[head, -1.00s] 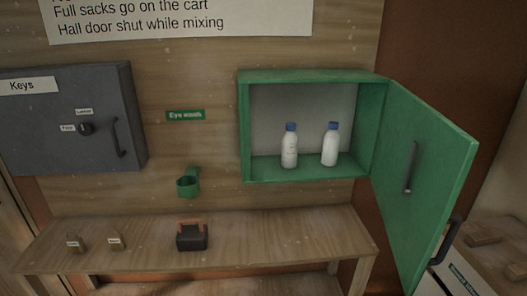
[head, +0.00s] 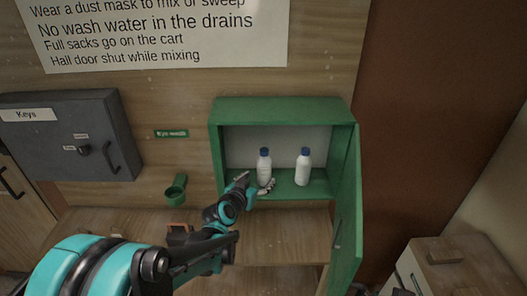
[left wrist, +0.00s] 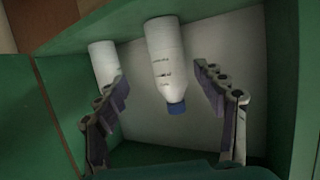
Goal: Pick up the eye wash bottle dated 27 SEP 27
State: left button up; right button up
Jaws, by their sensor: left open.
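Two white bottles with blue caps stand upright in the open green cabinet: the left bottle (head: 264,168) and the right bottle (head: 303,168). Their dates are too small to read. My left gripper (head: 257,183) is open at the cabinet's front, by the lower part of the left bottle. The left wrist view shows the cabinet upside down. There the left bottle (left wrist: 165,50) lies between the open fingers (left wrist: 161,76), with faint print on its side. The right bottle (left wrist: 103,60) is partly hidden behind one finger. My right gripper is not in view.
The green cabinet (head: 280,108) has its door (head: 345,215) swung open on the right. A grey key box (head: 60,135) and a green eye wash cup (head: 175,190) are to the left. A wooden bench (head: 110,222) runs below. A lower cabinet (head: 455,270) stands at right.

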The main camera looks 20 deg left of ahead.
aim_at(261, 173)
pick_arm(q)
jog(key=shift+w+a+r, duration=0.2)
jog(key=shift+w+r, duration=0.1)
jog(key=shift+w, duration=0.25)
jog(key=shift+w+f+t, duration=0.1)
jog(key=shift+w+t, duration=0.2)
jog(key=shift+w, duration=0.05)
jog(key=x, duration=0.7)
jog(key=shift+a+f+b, duration=0.3)
jog(key=shift+f+b, duration=0.05)
jog(key=shift+f, duration=0.05)
jog(key=shift+s, duration=0.1)
jog(key=c, duration=1.5)
